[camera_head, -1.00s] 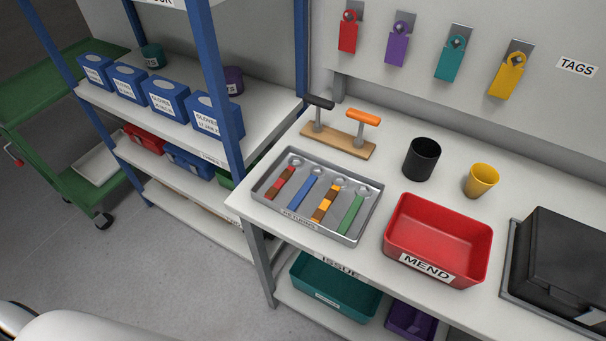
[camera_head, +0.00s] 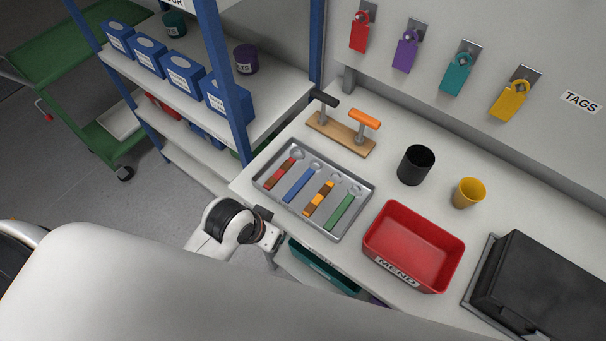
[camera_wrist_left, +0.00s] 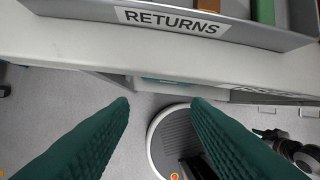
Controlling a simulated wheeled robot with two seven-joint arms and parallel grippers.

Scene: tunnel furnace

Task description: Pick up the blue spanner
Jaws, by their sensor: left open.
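The blue spanner (camera_head: 300,185) lies in the grey metal returns tray (camera_head: 259,184) on the bench, between a red-and-brown spanner (camera_head: 282,174) and an orange-and-brown one (camera_head: 320,198). A green spanner (camera_head: 341,212) lies at the right. My left gripper (camera_head: 272,232) is just in front of the bench's near edge, below the tray, apart from the spanners. In the left wrist view its green fingers (camera_wrist_left: 160,102) are open and empty, with the tray's labelled front wall (camera_wrist_left: 170,22) at the top. The blue spanner cannot be made out there. My right gripper is not in view.
A wooden rack with two handles (camera_head: 342,135) stands behind the tray. A red bin (camera_head: 412,248) is right of it, with a black cup (camera_head: 415,165) and yellow cup (camera_head: 468,192) behind. A blue shelf post (camera_head: 232,110) stands left of the bench.

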